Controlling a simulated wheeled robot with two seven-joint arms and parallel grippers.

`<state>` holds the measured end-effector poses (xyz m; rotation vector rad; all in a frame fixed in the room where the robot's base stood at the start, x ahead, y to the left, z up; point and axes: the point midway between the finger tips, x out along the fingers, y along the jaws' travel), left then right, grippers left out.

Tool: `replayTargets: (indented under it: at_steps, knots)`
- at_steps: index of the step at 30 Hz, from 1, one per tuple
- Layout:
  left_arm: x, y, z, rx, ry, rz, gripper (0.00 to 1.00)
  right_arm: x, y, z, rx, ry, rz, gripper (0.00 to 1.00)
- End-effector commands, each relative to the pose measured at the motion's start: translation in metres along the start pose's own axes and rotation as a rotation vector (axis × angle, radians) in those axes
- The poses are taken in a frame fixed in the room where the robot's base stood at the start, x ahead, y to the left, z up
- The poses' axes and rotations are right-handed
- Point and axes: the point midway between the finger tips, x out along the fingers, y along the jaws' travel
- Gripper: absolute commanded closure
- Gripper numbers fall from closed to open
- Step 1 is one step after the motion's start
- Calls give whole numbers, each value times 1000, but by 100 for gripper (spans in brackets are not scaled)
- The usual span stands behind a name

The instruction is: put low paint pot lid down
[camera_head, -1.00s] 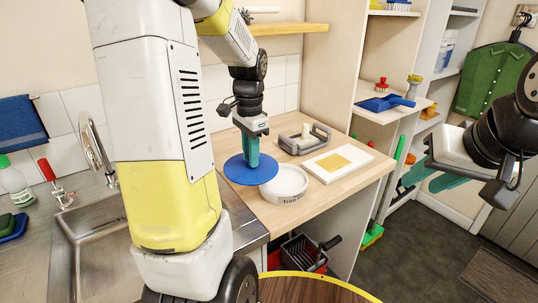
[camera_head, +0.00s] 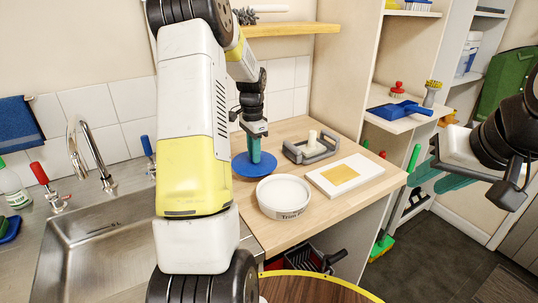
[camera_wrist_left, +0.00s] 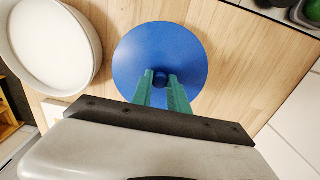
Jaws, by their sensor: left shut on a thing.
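The blue round lid (camera_head: 241,170) is at the wooden counter, behind and left of the low white paint pot (camera_head: 284,203). The pot stands open with white paint inside and a "Trim" label on its front. My left gripper (camera_head: 254,157) points down and is shut on the lid's small knob. The left wrist view shows the lid (camera_wrist_left: 160,45) flat under the green fingers, with the pot (camera_wrist_left: 55,85) apart from it at the left. I cannot tell whether the lid touches the counter. My right gripper (camera_head: 442,178) is at the right, open and empty, away from the counter.
A grey tray (camera_head: 297,155) with a pale upright piece stands right of the lid. A white board with a yellow patch (camera_head: 345,174) lies right of the pot. A sink (camera_head: 95,240) is at the left. The tiled wall (camera_head: 285,80) is behind the lid.

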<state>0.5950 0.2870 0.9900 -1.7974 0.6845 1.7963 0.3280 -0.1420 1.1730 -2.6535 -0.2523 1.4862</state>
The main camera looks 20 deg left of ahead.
Motion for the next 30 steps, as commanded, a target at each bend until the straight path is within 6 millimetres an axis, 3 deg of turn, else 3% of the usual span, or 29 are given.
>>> replayTargets:
  at_steps: [7,18,19,21,30]
  knots:
    - [33,1,0,0,-2,3,100,0,0,0,0,0,0,64]
    - [37,0,0,0,0,1,100,0,0,0,0,0,0,64]
    - [36,0,0,-1,0,1,74,0,0,0,0,0,0,64]
    - [36,0,0,-1,0,1,60,0,0,0,0,0,0,64]
    - [36,0,0,-1,0,1,58,0,0,0,0,0,0,64]
